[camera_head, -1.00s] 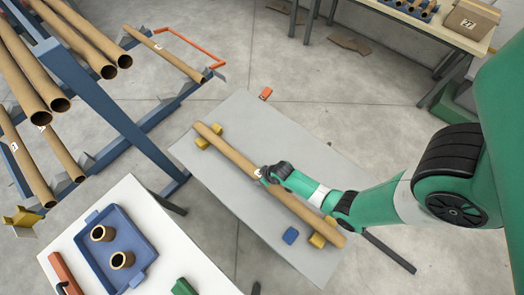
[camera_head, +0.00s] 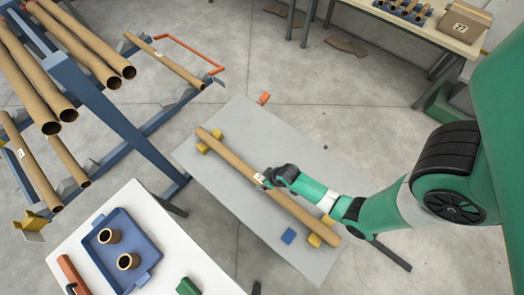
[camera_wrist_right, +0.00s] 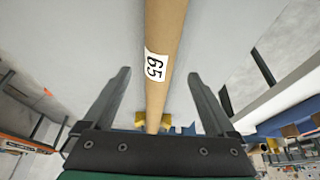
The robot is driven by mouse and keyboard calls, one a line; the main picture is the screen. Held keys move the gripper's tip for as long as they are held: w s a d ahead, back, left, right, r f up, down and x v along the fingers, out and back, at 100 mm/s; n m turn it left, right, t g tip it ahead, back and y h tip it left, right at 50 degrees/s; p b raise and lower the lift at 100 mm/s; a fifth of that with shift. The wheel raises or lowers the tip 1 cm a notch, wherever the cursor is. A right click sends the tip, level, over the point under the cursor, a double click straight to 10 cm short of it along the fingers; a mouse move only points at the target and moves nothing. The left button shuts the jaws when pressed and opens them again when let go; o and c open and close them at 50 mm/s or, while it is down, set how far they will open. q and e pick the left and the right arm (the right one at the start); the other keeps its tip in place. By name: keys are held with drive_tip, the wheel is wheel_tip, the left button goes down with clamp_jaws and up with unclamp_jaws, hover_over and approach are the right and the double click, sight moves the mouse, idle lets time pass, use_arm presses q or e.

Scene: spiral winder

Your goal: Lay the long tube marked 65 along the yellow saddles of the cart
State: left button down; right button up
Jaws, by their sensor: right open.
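The long brown tube (camera_head: 230,157) lies along the cart (camera_head: 235,195) on its yellow saddles, one pair near each end (camera_head: 203,147) (camera_head: 315,240). Its white label reads 65 in the right wrist view (camera_wrist_right: 155,66). My right gripper (camera_head: 268,178) is at the tube's middle, beside the label. In the right wrist view its two fingers (camera_wrist_right: 159,73) are spread, one on each side of the tube with a gap to each. A yellow saddle (camera_wrist_right: 152,120) shows beyond the palm. My left gripper is not in view.
A blue rack (camera_head: 125,115) with several brown tubes stands at the left. A white table (camera_head: 195,255) in front carries a blue tray (camera_head: 145,250) with two short tubes. A table with a box (camera_head: 467,22) stands at the back right.

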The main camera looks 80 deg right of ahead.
use_arm(q)
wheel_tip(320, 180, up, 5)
drive_tip(key=p, duration=0.3)
use_arm(e)
drive_tip(key=v, duration=0.5)
drive_tip(key=shift+r, duration=0.25)
drive_tip(key=w+d+r+n+t+h, duration=0.15)
drive_tip(key=w+r+t, duration=0.55)
drive_tip(key=w+r, duration=1.7)
drive_tip(key=w+a+r+n+t, duration=0.1)
drive_tip(key=w+a+r+t, duration=0.15)
drive_tip(key=r, duration=0.75)
drive_tip(key=w+a+r+n+t, duration=0.1)
drive_tip(key=w+r+t, duration=0.15)
drive_tip(key=r, duration=0.75)
drive_tip(key=s+a+r+t+y, duration=0.1)
drive_tip(key=a+r+t, duration=0.2)
drive_tip(key=r, duration=0.7)
drive_tip(key=s+a+r+t+y, duration=0.1)
drive_tip(key=a+r+t, duration=0.15)
drive_tip(key=r, duration=0.65)
drive_tip(key=s+a+r+n+t+y, duration=0.1)
drive_tip(key=s+a+r+t, duration=0.2)
drive_tip(key=s+r, duration=0.3)
drive_tip(key=s+a+r+n+t+y, duration=0.1)
drive_tip(key=s+r, duration=0.5)
drive_tip(key=r, duration=0.7)
drive_tip(key=shift+s+a+t+y, duration=0.15)
drive_tip(key=shift+a+t+y, duration=0.6)
drive_tip(key=shift+a+t, duration=0.3)
